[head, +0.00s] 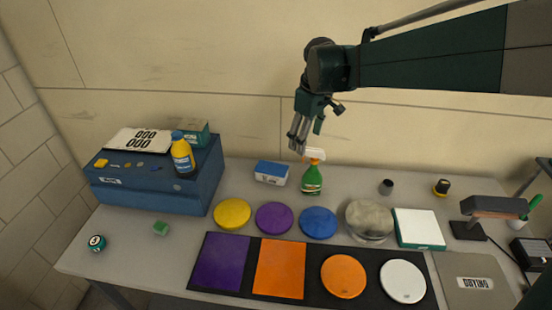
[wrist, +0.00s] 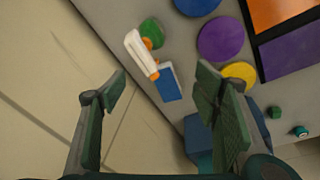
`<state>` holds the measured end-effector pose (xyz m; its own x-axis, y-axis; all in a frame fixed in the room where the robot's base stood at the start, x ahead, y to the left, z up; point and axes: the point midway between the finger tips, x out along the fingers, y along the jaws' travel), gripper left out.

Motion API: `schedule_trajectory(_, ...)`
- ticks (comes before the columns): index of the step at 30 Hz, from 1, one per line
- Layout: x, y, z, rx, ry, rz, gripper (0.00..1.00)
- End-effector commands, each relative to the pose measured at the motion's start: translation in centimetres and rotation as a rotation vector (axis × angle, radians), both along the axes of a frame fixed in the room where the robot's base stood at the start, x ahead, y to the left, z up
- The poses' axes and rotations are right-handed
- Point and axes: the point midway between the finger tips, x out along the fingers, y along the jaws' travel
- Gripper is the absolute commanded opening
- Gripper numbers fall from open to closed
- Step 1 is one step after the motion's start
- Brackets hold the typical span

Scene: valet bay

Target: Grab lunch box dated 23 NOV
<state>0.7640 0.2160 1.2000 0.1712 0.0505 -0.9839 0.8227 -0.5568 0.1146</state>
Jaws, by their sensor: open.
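No date reading 23 NOV is legible in either view, so I cannot tell which thing is the dated lunch box. A small blue box with a white top (head: 271,172) stands at the back of the bench; its label is too small to read. Its blue side shows in the wrist view (wrist: 169,84). My gripper (head: 305,138) is open and empty, pointing down above the back of the bench near the green spray bottle (head: 312,180). In the wrist view the blue box appears between the spread fingers of my gripper (wrist: 162,82), apart from them.
Yellow (head: 233,213), purple (head: 274,218) and blue (head: 318,222) discs lie in front. A blue case (head: 150,190) bears a yellow bottle (head: 182,157) at left. A white-topped green box (head: 419,229) and a lamp (head: 497,207) stand right. The wall is close behind.

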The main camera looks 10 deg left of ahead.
Motion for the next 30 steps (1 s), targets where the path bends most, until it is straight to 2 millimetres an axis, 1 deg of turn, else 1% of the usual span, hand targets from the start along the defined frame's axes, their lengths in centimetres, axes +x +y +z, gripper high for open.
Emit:
schedule_trajectory(1,0.7,0.8,-0.1,-0.005,0.008,0.022,0.61)
schedule_trajectory(6,2.7,3.2,-1.3,-0.022,0.037,0.093,0.61)
schedule_trajectory(14,5.4,6.9,-3.5,-0.046,0.080,0.201,0.61)
schedule_trajectory(18,6.7,8.9,-4.9,-0.058,0.102,0.260,0.61)
schedule_trajectory(24,8.0,11.3,-6.8,-0.073,0.131,0.332,0.61)
schedule_trajectory(30,8.7,13.0,-8.3,-0.082,0.152,0.382,0.61)
